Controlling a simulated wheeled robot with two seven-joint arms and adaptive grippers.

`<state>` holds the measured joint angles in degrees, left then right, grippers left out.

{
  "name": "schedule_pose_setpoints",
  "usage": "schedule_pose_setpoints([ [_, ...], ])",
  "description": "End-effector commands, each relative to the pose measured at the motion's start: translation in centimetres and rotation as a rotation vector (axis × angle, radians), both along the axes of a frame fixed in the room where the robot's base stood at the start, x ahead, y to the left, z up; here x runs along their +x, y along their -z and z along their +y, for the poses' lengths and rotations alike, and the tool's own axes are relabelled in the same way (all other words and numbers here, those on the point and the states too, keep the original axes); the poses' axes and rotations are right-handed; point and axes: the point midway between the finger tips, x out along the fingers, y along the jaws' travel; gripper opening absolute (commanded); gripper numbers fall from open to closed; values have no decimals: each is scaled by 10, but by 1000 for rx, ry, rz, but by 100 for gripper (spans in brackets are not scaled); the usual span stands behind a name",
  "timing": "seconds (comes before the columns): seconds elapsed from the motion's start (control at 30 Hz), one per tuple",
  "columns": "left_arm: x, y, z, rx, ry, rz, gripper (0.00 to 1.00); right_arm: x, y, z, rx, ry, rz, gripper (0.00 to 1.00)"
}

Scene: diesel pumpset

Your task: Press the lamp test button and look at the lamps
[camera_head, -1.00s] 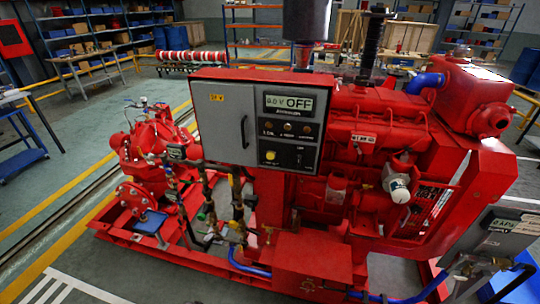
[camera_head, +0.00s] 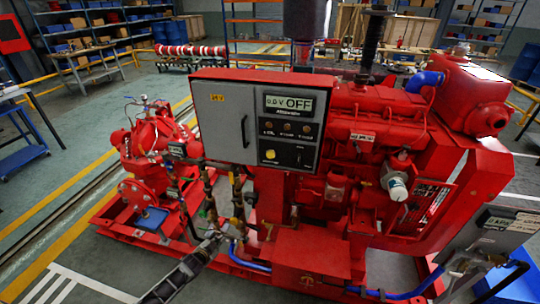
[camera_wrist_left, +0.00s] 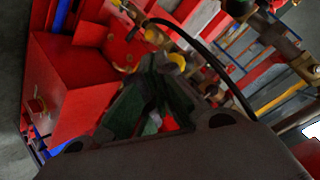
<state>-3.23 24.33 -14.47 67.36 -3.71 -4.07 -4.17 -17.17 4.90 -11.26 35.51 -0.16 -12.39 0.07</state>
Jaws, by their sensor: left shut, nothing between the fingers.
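The grey control panel (camera_head: 222,128) in its red frame faces me on the pumpset. Its right side carries a display reading "0.0V OFF" (camera_head: 290,104) and a row of small round lamps (camera_head: 288,127), which look dark amber and unlit. Below them are a round yellow button (camera_head: 270,155) and a black switch (camera_head: 299,158); their labels are too small to read. My left gripper (camera_head: 218,238) is low and left of the button, well apart from it, in front of the brass pipework. In the left wrist view its fingers (camera_wrist_left: 158,95) are shut and empty. My right gripper is out of view.
Brass valves and pipes (camera_head: 237,205) stand close around my left gripper. A red box (camera_head: 312,262) is to its right on the base. A grey gauge box (camera_head: 507,228) stands at the lower right. The space before the panel is clear.

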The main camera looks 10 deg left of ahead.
Motion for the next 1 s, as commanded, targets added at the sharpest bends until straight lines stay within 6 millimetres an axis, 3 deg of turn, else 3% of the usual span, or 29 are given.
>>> schedule_pose_setpoints([
  [0.2,31,-56,-21,37,92,-123,0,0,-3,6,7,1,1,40],
  [0.5,60,-132,-58,105,228,-301,0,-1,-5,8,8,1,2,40],
  [1.0,73,-261,-133,267,450,-645,0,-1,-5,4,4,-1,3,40],
])
